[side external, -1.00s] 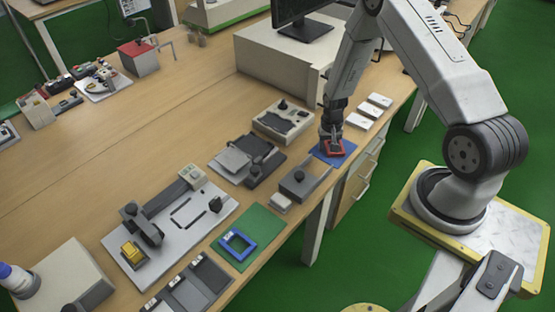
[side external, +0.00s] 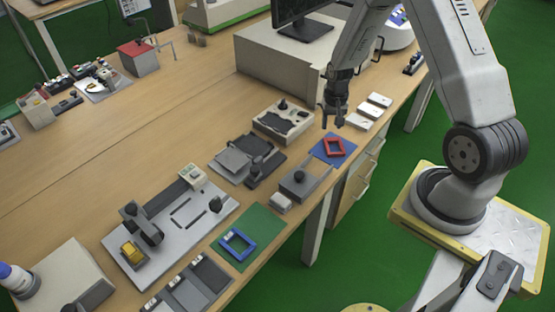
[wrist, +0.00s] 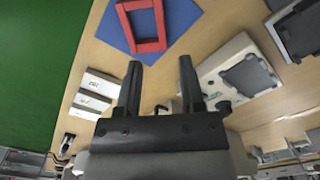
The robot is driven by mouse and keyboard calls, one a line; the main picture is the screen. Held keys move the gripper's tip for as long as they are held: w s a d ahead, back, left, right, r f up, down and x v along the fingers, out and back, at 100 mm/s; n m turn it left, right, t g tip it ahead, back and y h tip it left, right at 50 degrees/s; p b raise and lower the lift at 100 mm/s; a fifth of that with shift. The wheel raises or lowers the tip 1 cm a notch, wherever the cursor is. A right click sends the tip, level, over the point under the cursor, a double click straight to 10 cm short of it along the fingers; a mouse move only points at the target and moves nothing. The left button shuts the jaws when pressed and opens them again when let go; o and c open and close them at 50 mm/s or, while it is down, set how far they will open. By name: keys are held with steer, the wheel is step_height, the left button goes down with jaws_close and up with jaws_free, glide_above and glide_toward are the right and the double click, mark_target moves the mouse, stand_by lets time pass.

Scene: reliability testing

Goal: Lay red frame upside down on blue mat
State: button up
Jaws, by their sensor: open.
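The red frame (side external: 334,148) lies flat on the blue mat (side external: 346,142) near the table's front edge. In the wrist view the red frame (wrist: 161,26) rests within the blue mat (wrist: 115,34), which is cut by the top of the picture. I cannot tell which face of the frame is up. My gripper (side external: 333,124) is above the frame, apart from it, and empty. In the wrist view the fingers of my gripper (wrist: 160,75) are spread apart with nothing between them.
White boxes (side external: 374,105) stand to the right of the mat. A grey fixture (side external: 299,184) and a device with black parts (side external: 284,120) are to its left. A blue frame (side external: 238,244) lies on a green mat (side external: 262,225). A monitor (side external: 300,22) stands behind.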

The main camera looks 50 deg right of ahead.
steer(key=shift+r, duration=1.3)
steer(key=s+a+r+n+t, duration=0.1)
steer(key=s+a+r+n, duration=0.1)
steer(key=a, duration=0.5)
steer(key=s+a+r+n, duration=0.3)
steer(key=a+r+n, duration=0.1)
steer(key=a+r, duration=0.2)
steer(key=s+a+r+n+t, duration=0.1)
steer(key=s+a+r+n, duration=0.1)
steer(key=a+r, duration=0.3)
steer(key=a+n, duration=0.1)
steer(key=a, duration=0.1)
steer(key=shift+s+a+t, duration=0.3)
steer(key=shift+s+a, duration=0.05)
steer(key=shift+a, duration=0.05)
